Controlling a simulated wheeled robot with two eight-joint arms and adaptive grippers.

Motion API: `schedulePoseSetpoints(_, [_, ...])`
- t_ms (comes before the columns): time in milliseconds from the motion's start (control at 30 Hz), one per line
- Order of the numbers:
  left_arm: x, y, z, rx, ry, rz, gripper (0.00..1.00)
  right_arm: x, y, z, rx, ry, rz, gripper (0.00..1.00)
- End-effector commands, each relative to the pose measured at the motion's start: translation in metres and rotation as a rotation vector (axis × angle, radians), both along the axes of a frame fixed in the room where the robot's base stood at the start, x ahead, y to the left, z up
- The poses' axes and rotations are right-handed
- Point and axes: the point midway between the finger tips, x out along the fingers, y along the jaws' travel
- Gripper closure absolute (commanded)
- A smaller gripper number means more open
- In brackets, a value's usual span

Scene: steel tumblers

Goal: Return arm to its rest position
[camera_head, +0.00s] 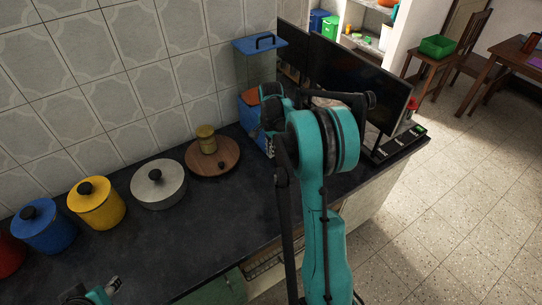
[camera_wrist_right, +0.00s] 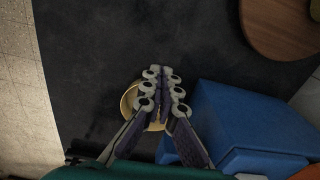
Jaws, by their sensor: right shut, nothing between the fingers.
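My right arm (camera_head: 322,190) is teal and reaches up over the counter's right part, in front of the monitors. Its gripper is mostly hidden behind the arm in the head view. In the right wrist view my right gripper (camera_wrist_right: 163,78) is shut, with its fingertips together and nothing between them. A round beige, cup-like thing (camera_wrist_right: 129,100) stands on the counter beyond the fingers, partly covered by them; I cannot tell whether they touch.
A blue box (camera_wrist_right: 245,120) stands close right of the gripper in the wrist view, near a round wooden board (camera_wrist_right: 285,25). On the counter (camera_head: 200,240) stand a white pot (camera_head: 158,190), a yellow canister (camera_head: 97,208) and a blue one (camera_head: 43,232). The counter's front is clear.

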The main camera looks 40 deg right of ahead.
Motion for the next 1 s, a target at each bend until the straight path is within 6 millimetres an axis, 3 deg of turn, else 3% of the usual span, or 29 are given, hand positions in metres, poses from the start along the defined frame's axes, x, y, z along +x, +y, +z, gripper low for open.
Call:
schedulePoseSetpoints(300, [0.000,0.000,0.002,0.000,0.000,0.000,0.60,0.000,0.001,0.009,-0.001,-0.001,0.003,1.00])
schedulePoseSetpoints(433, [0.000,0.000,0.002,0.000,0.000,0.000,0.60,-0.005,0.015,0.023,-0.011,-0.024,0.069,1.00])
schedulePoseSetpoints(567, [0.000,0.000,0.002,0.000,0.000,0.000,0.60,-0.019,0.051,0.056,-0.044,-0.084,0.245,1.00])
schedulePoseSetpoints(733, [0.000,0.000,0.002,0.000,0.000,0.000,0.60,-0.053,0.108,0.096,-0.115,-0.184,0.551,1.00])
schedulePoseSetpoints(1000, [0.000,0.000,0.002,0.000,0.000,0.000,0.60,-0.124,0.184,0.122,-0.262,-0.333,1.025,1.00])
